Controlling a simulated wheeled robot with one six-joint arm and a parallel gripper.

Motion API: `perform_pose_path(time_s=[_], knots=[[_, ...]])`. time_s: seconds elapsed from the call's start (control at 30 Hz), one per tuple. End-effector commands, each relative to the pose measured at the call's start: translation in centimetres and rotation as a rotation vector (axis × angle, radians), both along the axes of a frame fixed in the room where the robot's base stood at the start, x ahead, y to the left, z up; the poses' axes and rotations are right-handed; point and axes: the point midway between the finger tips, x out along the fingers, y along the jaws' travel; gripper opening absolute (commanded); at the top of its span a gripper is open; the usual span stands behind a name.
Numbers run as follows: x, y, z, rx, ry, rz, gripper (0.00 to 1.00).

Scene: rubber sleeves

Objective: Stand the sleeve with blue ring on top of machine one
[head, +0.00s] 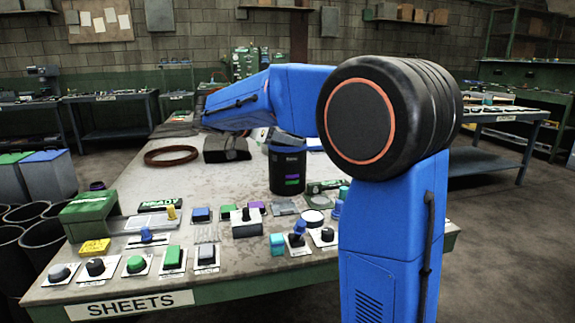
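I cannot make out a sleeve with a blue ring in the head view. No machine marked as one can be told. My blue arm, with its large black joint, fills the right of the view and bends away to the left over the table. My gripper cannot be made out, so what it holds is not shown. A dark cylinder (287,172) with purple and green marks shows on the table, partly below my arm.
The table (130,282) labelled SHEETS carries several buttons, knobs and switches near its front edge. A brown ring (172,156) and a dark flat item (227,150) lie farther back. Black bins (42,243) stand at left. Bare floor (505,225) shows at right.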

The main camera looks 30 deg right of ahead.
Motion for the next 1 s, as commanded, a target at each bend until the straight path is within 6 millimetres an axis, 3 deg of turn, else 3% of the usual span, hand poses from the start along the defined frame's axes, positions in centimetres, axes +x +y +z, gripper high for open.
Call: perform_pose_path(time_s=[0.23,0.53,0.7,1.0], knots=[[0.1,-2.8,-1.2,0.001,0.001,-0.002,0.36],[0.1,-3.1,-1.3,0.001,0.000,0.000,0.36],[0.1,-3.1,-1.3,0.001,0.000,0.000,0.00],[0.1,-3.1,-1.4,0.001,0.001,-0.001,0.00]])
